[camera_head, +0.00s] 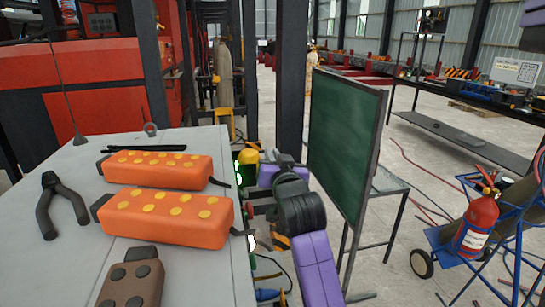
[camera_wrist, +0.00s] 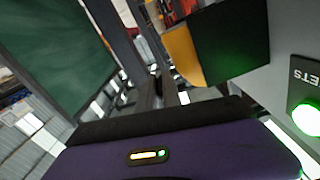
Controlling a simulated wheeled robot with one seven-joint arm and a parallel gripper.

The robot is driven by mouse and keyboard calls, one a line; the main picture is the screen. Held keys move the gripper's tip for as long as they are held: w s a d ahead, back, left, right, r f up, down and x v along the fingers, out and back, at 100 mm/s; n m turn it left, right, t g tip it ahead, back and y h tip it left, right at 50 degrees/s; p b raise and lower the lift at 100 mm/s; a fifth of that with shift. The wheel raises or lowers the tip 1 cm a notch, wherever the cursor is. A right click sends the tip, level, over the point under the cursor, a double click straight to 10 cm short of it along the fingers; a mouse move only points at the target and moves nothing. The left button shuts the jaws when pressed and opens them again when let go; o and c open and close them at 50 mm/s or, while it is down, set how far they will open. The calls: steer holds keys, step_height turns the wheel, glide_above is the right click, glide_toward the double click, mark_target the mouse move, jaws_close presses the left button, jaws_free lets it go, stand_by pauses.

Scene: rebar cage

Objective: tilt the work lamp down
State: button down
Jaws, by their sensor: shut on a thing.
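A yellow-topped, dark green housing (camera_head: 247,158), which I take to be the work lamp, sits just past the right edge of the grey cabinet top. In the wrist view a block with a yellow side and a dark green-black face (camera_wrist: 228,42) shows at the top, close to my gripper; it looks like the same lamp. My gripper (camera_head: 268,174) is purple and beside the lamp in the head view, partly behind my dark arm joint. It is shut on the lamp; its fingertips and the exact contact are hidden.
The grey cabinet top (camera_head: 85,167) holds two orange boxes (camera_head: 165,215), pliers (camera_head: 58,205) and a brown remote (camera_head: 133,283). Lit green buttons (camera_wrist: 306,118) are on the cabinet's side. A green board (camera_head: 343,140) stands close right of my arm. A red extinguisher (camera_head: 477,225) stands farther right.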

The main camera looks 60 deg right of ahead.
steer(key=shift+f, duration=0.1)
steer(key=c, duration=1.8)
jaws_free()
steer(key=b+v, duration=0.1)
steer(key=v, duration=0.6)
steer(key=shift+s+a, duration=0.25)
steer(key=shift+a, duration=0.05)
steer(key=shift+s, duration=0.1)
